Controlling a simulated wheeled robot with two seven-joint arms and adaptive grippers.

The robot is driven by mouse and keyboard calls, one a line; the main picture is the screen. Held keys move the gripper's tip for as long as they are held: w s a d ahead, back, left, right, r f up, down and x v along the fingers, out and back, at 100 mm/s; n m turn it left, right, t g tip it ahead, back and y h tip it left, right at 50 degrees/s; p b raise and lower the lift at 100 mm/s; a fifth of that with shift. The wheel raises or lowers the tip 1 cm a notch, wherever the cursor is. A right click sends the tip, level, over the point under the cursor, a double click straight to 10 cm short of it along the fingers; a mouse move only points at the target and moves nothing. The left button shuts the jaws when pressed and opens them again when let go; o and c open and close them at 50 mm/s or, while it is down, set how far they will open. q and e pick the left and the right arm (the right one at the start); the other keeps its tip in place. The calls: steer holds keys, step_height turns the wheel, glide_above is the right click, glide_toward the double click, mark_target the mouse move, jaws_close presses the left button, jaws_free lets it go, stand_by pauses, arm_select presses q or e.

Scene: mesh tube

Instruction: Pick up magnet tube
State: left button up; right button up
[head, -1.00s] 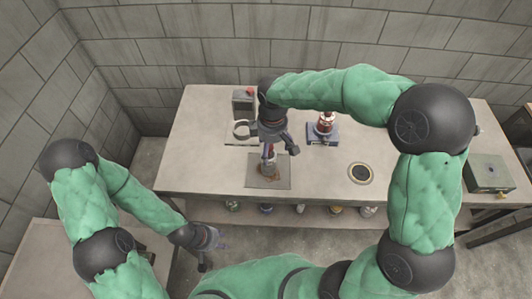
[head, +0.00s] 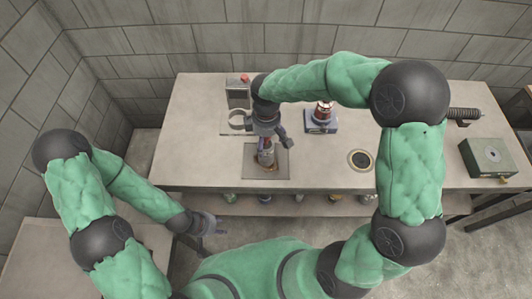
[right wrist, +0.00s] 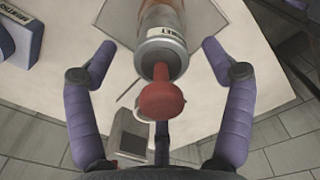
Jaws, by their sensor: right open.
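The magnet tube (head: 266,158) stands on a dark square plate (head: 280,165) on the bench. In the right wrist view it is a grey-collared tube (right wrist: 162,50), its label partly readable, with a red knob (right wrist: 160,98) on the end towards me. My right gripper (head: 270,143) is above the tube. In the right wrist view its open purple fingers (right wrist: 159,48) stand on either side of the tube, with gaps on both sides. My left gripper (head: 207,235) hangs empty in front of the bench, low at left; its opening is unclear.
Behind the tube are a grey device (head: 238,95) with a red button and a ring holder (head: 240,120). A coppery coil on a blue base (head: 321,122) stands to the right. Further right are a round ringed opening (head: 361,160), a green-grey box (head: 487,158) and a black cylinder (head: 465,114).

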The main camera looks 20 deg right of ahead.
mark_target(266, 146)
step_height(266, 146, down, 4)
steer(key=shift+r+b, duration=0.1)
steer(key=shift+b, duration=0.45)
steer(key=c, duration=1.5)
steer(key=shift+r, duration=0.15)
